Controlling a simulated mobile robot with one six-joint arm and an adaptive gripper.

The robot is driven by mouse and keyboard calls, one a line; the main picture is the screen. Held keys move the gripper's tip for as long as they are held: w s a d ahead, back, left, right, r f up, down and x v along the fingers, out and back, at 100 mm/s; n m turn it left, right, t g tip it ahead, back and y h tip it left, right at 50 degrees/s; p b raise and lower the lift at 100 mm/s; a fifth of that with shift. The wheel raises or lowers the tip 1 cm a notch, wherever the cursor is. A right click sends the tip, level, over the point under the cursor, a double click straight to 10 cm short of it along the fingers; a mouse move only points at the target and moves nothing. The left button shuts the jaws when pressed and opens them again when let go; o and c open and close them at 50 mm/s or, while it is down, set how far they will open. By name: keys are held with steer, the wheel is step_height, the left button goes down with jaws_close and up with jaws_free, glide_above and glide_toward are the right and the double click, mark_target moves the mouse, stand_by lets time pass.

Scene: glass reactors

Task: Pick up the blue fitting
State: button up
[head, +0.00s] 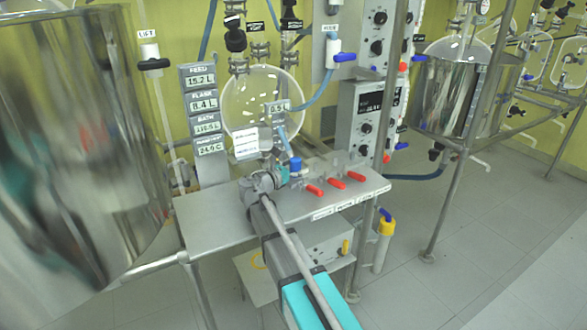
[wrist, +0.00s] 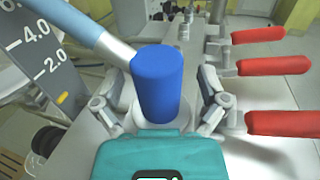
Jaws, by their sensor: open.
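The blue fitting (wrist: 158,84) is an upright blue cylinder in the middle of the wrist view, with a pale blue hose (wrist: 85,25) meeting it at the upper left. In the head view the fitting (head: 295,164) stands over the grey metal shelf, below the round glass flask. My gripper (wrist: 160,98) is open, with one finger on each side of the fitting. Gaps show between the fingers and the fitting's sides. In the head view my gripper (head: 270,180) reaches in from the front, just left of the fitting. The fitting's lower end is partly hidden by my gripper.
Three red-handled valves (head: 336,182) stand on the shelf (head: 225,210) right of the fitting. The round flask (head: 262,98) hangs behind it, and a display panel (head: 204,110) stands to the left. A large steel vessel (head: 70,150) fills the left side.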

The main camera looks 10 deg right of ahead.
jaws_close()
stand_by(0.5)
steer(key=shift+r, duration=0.15)
step_height(320, 180, up, 3)
steer(key=p, duration=0.3)
steer(key=s+r+p, duration=0.9)
steer(key=s+p, duration=0.1)
steer(key=s, duration=0.4)
steer(key=shift+d+r, duration=0.15)
steer(key=shift+r, duration=0.25)
stand_by(0.3)
